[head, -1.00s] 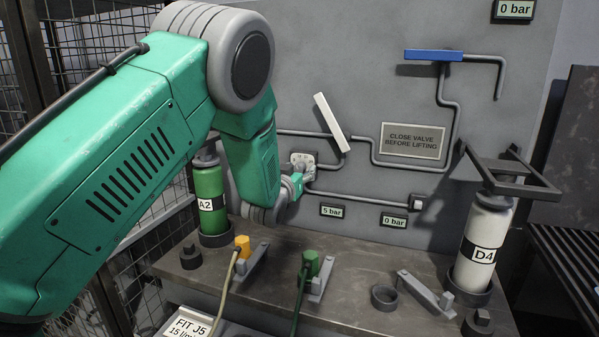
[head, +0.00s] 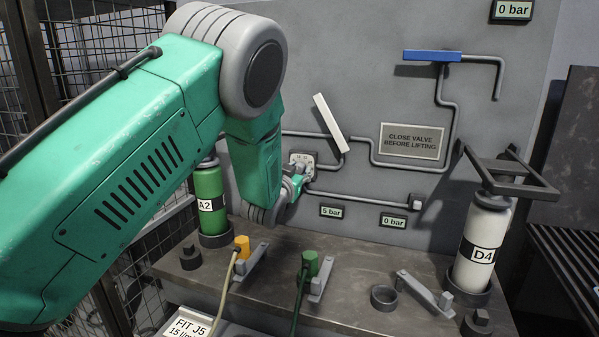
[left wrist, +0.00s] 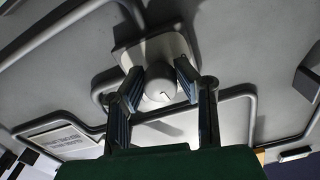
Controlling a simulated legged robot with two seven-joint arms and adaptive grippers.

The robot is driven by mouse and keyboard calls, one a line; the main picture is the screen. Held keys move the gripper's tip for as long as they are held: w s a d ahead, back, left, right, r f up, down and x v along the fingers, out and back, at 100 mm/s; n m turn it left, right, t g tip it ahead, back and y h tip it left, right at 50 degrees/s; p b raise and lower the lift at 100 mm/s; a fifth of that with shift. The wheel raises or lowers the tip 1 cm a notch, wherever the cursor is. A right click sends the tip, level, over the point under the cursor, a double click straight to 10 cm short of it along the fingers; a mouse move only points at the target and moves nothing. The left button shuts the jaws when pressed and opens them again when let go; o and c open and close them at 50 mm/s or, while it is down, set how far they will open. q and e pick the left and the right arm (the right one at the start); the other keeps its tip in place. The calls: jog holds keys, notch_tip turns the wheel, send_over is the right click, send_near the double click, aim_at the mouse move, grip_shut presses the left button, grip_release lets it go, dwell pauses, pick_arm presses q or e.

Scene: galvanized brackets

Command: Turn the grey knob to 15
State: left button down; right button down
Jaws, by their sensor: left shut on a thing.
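The grey knob (left wrist: 160,84) sits on a light dial plate (left wrist: 158,47) fixed to the panel. In the left wrist view a pale pointer line shows on the knob's face. In the head view the dial plate (head: 302,159) shows small marks too fine to read, and my arm hides most of the knob. My left gripper (left wrist: 158,88) has its two dark fingers on either side of the knob and is shut on it; it also shows at the plate in the head view (head: 301,182). My right gripper is not in view.
Pipes run across the panel, with a white lever (head: 331,122) just right of the dial and a blue lever (head: 432,56) higher up. A green cylinder A2 (head: 208,187) and a white cylinder D4 (head: 483,240) stand on the bench (head: 350,270), with hose fittings between them.

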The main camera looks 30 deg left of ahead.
pick_arm(q)
jog(key=m, duration=0.5)
jog(key=shift+f+m, duration=0.25)
jog(key=shift+m, duration=0.05)
jog(key=shift+b, duration=0.3)
jog(key=c, duration=1.2)
grip_release()
jog(key=shift+r, duration=0.1)
jog(key=v, duration=1.2)
